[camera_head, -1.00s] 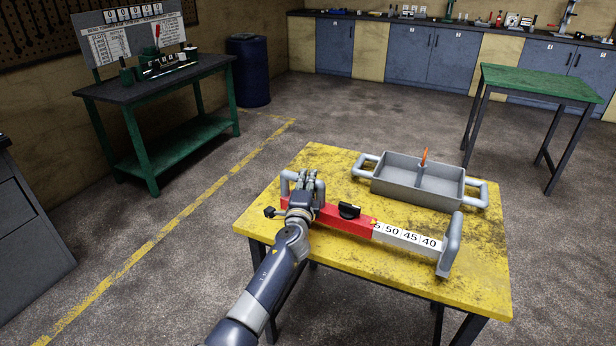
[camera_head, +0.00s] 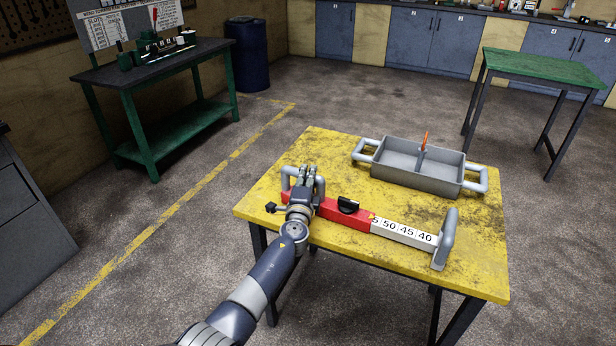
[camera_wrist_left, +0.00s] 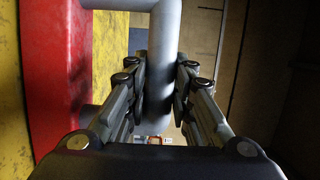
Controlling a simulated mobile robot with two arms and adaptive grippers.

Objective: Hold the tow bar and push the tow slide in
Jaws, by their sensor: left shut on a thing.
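The tow bar (camera_head: 330,208) is a red beam lying on the yellow table, with a black knob on top and a grey loop handle at its left end. The white tow slide (camera_head: 404,233) sticks out of its right end, marked 50, 45 and 40, and ends in an upright grey handle (camera_head: 446,240). My left gripper (camera_head: 310,178) is at the left end of the bar. In the left wrist view the gripper (camera_wrist_left: 160,85) has its fingers on both sides of the grey handle (camera_wrist_left: 164,40), shut on it. The red bar (camera_wrist_left: 62,70) runs beside it. My right gripper is not in view.
A grey two-part tray (camera_head: 415,179) with handles and an orange-handled tool (camera_head: 425,140) stands at the back of the yellow table (camera_head: 340,155). A green workbench (camera_head: 160,75) and a blue barrel (camera_head: 248,55) stand at left, a green table (camera_head: 540,68) at right.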

